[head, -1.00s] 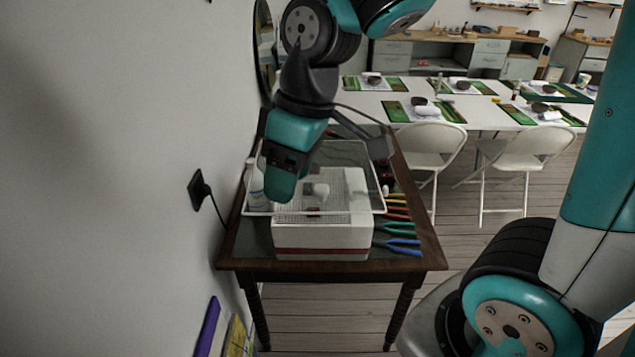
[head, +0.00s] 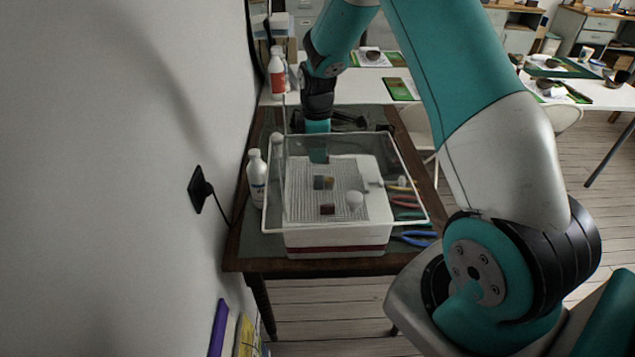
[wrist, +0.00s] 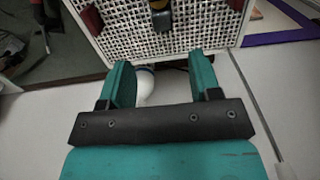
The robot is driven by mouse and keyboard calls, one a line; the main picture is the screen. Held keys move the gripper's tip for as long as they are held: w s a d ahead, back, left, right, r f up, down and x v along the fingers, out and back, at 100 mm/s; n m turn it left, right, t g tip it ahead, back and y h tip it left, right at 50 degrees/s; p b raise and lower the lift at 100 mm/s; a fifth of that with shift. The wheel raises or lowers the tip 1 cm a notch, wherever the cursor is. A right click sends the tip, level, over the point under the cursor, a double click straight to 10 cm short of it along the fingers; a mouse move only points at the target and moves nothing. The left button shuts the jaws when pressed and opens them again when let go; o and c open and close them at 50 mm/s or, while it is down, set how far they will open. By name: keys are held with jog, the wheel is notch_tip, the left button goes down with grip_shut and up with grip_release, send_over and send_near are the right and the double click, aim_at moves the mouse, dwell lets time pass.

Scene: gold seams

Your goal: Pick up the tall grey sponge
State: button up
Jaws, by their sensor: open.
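A small upright block with a grey side (head: 318,182) and a yellowish side stands on the white grid in the head view; I cannot tell for sure that it is the tall grey sponge. In the wrist view a dark block with a yellowish part (wrist: 161,18) stands on the grid at the top edge, beyond my fingertips. My gripper (wrist: 160,75) is open, with its two teal fingers apart. A white rounded thing (wrist: 146,88) shows between and below them. In the head view my gripper is partly hidden behind the clear cover.
A clear cover with a white rim (head: 347,231) surrounds the grid on the white box (head: 335,241). A red block (head: 327,209) and a white knob-like thing (head: 355,200) are on the grid. A white bottle (head: 257,180) stands left; pliers (head: 412,239) lie right. The wall is close at left.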

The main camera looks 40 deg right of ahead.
notch_tip(320, 180, down, 5)
jog(key=shift+a+r+p, duration=0.1)
jog(key=shift+p, duration=0.45)
jog(key=shift+s+f+p, duration=0.15)
jog(key=shift+f+p, duration=1.15)
jog(key=shift+f, duration=1.35)
jog(key=c, duration=1)
